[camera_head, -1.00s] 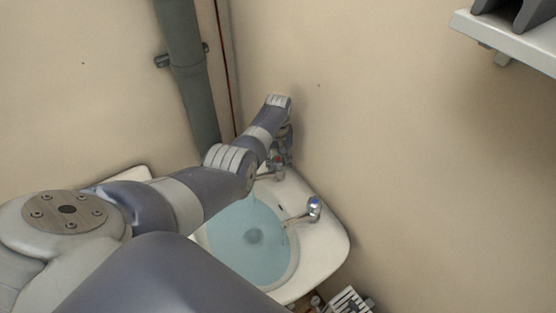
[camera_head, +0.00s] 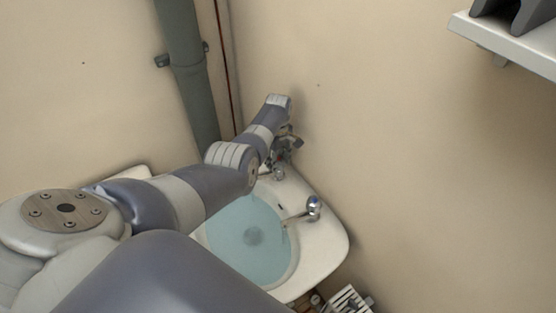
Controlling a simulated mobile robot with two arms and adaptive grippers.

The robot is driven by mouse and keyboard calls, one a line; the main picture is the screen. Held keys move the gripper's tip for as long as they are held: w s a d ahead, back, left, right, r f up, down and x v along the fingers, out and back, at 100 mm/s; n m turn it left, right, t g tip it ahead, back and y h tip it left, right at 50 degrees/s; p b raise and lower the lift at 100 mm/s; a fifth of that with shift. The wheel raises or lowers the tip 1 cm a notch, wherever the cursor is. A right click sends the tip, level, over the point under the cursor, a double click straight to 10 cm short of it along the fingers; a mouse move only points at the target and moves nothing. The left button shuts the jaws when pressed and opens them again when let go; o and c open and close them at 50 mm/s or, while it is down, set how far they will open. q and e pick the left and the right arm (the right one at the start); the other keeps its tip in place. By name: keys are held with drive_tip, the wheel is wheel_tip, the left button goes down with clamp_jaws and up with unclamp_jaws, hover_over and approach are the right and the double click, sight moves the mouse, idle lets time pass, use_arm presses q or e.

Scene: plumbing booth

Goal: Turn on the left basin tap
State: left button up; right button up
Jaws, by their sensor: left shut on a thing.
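The white basin (camera_head: 325,249) stands against the wall with a blue-looking bowl. The left basin tap (camera_head: 279,173) is a small chrome tap at its far corner, mostly hidden by my left arm and gripper. My left gripper (camera_head: 284,157) points down over this tap and is shut on its top; the fingers are small and partly hidden behind my arm. The second chrome tap (camera_head: 313,207) stands free on the basin's right rim. I cannot tell whether water runs from the left tap. My right gripper is out of view.
A grey-green pipe (camera_head: 183,75) runs down the wall behind my left arm. A white shelf (camera_head: 510,42) juts out at the upper right. A slatted white item (camera_head: 349,299) is below the basin's front edge. The right wall is otherwise bare.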

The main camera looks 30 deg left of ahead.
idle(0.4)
use_arm(q)
drive_tip(key=o, duration=1.1)
drive_tip(key=shift+r, duration=0.1)
wheel_tip(320, 180, up, 12)
drive_tip(key=shift+f, duration=0.1)
idle(0.4)
